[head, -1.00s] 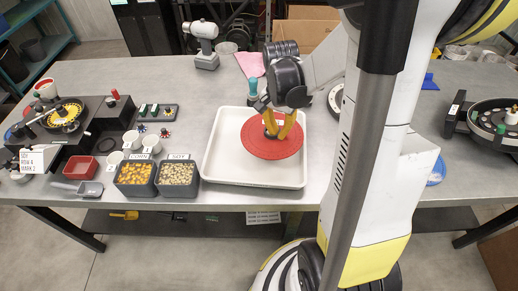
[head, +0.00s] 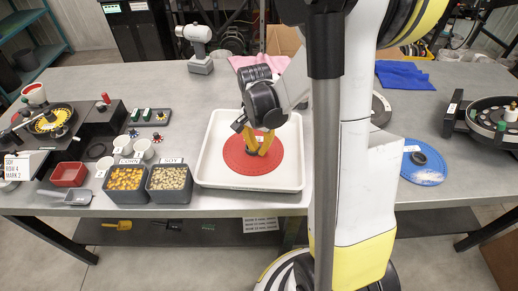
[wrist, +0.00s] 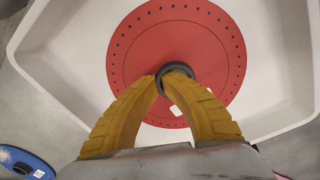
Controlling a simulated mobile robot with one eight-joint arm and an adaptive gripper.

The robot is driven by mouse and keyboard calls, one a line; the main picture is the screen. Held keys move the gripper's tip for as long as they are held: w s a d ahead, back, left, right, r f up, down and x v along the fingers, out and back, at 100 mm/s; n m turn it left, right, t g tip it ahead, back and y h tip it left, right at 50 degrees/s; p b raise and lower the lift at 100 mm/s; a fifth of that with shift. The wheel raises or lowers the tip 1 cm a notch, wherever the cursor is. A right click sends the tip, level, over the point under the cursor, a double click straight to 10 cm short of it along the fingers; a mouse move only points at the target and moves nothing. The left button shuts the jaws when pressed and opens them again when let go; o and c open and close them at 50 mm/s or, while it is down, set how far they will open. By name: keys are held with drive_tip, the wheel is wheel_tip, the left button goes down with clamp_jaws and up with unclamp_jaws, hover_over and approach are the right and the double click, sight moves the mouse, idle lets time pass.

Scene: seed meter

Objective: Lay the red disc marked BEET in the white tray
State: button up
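The red disc (head: 236,160) has a ring of small dark holes, a dark centre hub and a small white label too small to read. It lies flat within the outline of the white tray (head: 207,170); I cannot tell whether it touches the tray floor. My gripper (head: 257,150) is above it, pointing down. In the wrist view, the yellow fingertips of my gripper (wrist: 168,80) close on the hub of the red disc (wrist: 135,45). The white tray (wrist: 75,25) surrounds it there, its rim clear of the disc.
Bins of corn (head: 126,178) and soy (head: 170,178) stand left of the tray. A blue disc (head: 422,172) with a dark hub lies at the right, beyond my arm. A seed meter (head: 485,120) stands farther right.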

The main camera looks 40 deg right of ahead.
drive_tip(key=o, duration=0.4)
wheel_tip(320, 180, up, 11)
drive_tip(key=p, duration=0.5)
drive_tip(key=s+a+r+n+t, duration=0.2)
drive_tip(key=a+r+n, duration=0.1)
drive_tip(key=a+n, duration=0.1)
drive_tip(key=s+a+r+n+t, duration=0.3)
drive_tip(key=a+r+n, duration=0.1)
drive_tip(key=a, duration=0.1)
drive_tip(key=s+a+r+n+t, duration=0.2)
drive_tip(key=s+a+r+n, duration=0.1)
drive_tip(key=a+n, duration=0.1)
drive_tip(key=shift+s+a+r+n+t, duration=0.3)
drive_tip(key=shift+a+r, duration=0.1)
drive_tip(key=shift+a, duration=0.25)
drive_tip(key=shift+f+b, duration=0.9)
drive_tip(key=shift+b, duration=0.15)
